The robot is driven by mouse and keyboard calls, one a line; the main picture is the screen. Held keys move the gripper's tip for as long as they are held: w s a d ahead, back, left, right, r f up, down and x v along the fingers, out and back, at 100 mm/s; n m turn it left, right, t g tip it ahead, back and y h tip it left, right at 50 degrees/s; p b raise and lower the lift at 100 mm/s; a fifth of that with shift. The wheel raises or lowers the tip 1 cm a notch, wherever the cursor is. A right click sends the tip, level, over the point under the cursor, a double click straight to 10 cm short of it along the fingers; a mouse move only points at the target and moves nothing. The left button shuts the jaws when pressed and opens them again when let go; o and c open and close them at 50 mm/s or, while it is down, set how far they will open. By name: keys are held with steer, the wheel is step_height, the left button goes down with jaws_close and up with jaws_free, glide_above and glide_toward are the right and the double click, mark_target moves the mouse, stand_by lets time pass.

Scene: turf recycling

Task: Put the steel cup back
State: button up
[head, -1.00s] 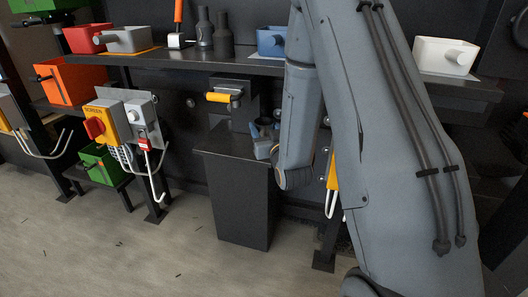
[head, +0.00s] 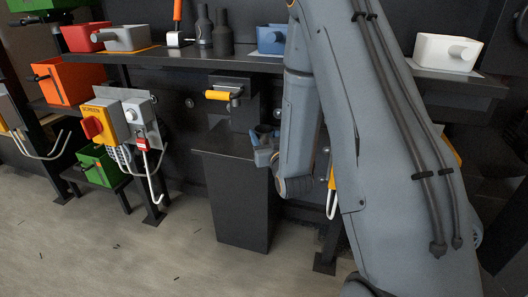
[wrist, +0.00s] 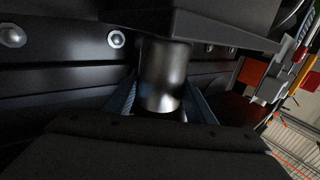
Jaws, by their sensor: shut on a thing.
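My gripper (head: 262,150) is at the right edge of the dark pedestal's top, below and to the right of the yellow-handled device. The steel cup (wrist: 165,75) shows in the wrist view as a shiny cylinder between my two blue-grey fingers, and the gripper is shut on it. The cup's upper end meets or passes behind a dark block (wrist: 200,18) in that view; I cannot tell whether they touch. In the head view the cup is mostly hidden by the fingers and my forearm.
The dark pedestal (head: 243,205) stands below the device with the yellow handle (head: 217,95). A shelf (head: 190,60) above holds a blue bin (head: 271,40), a white bin (head: 445,52) and dark bottles (head: 222,35). A yellow switch box (head: 100,122) hangs at left. The floor in front is open.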

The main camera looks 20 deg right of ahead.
steer(key=shift+f, duration=0.3)
steer(key=o, duration=1.5)
steer(key=shift+s, duration=0.15)
steer(key=s+p, duration=0.1)
steer(key=s, duration=0.6)
steer(key=shift+s+a, duration=0.15)
steer(key=shift+s, duration=0.15)
steer(key=shift+w, duration=0.1)
